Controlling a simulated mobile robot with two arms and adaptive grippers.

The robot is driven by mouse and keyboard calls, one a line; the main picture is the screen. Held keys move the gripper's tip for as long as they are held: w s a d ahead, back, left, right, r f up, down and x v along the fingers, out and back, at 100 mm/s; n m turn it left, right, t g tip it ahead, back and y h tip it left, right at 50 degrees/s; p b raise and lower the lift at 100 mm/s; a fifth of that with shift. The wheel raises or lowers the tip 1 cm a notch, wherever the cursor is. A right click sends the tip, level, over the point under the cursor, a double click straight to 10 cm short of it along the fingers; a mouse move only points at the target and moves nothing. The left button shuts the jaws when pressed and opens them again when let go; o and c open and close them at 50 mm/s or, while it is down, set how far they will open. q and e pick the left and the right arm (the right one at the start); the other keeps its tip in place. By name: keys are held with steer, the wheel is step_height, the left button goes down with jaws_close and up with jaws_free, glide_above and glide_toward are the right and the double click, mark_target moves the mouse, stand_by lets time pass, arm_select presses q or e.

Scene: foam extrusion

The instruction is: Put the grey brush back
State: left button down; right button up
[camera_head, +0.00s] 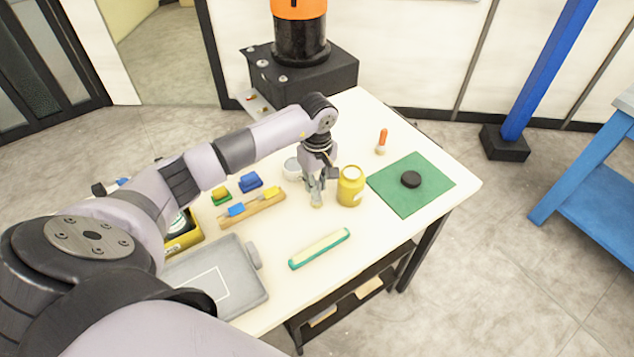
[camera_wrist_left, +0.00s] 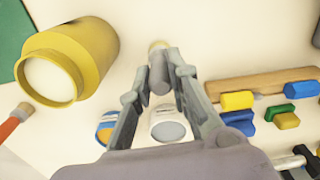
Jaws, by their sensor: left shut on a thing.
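My left gripper (camera_head: 316,190) is shut on the grey brush and points down beside the yellow jar. In the left wrist view the brush's grey handle (camera_wrist_left: 160,78) sits between the fingertips. Its pale bristle end (camera_head: 317,203) points down close to the table; I cannot tell if it touches. A wooden rack (camera_head: 262,206) with blue and yellow pieces lies to the left. Another brush with an orange handle (camera_head: 382,138) stands on the table at the back right. My right gripper is not in view.
The yellow jar (camera_head: 351,188) stands close right of the gripper, and a white cup (camera_head: 291,168) behind it. A green mat (camera_head: 420,194) carries a black disc (camera_head: 411,179). A green-edged bar (camera_head: 320,249) and a grey tray (camera_head: 238,296) lie in front. Table between jar and bar is clear.

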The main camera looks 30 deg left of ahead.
arm_select(q)
steer(key=shift+f, duration=0.1)
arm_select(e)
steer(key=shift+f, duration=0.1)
arm_select(q)
steer(key=shift+f, duration=0.15)
steer(key=c, duration=1.5)
jaws_free()
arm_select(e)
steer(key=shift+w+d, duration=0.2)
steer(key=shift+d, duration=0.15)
arm_select(q)
steer(key=shift+r, duration=0.3)
steer(key=shift+w+r, duration=0.1)
steer(key=shift+r, duration=0.1)
step_height(320, 180, up, 12)
steer(key=b, duration=0.3)
steer(key=shift+f, duration=0.2)
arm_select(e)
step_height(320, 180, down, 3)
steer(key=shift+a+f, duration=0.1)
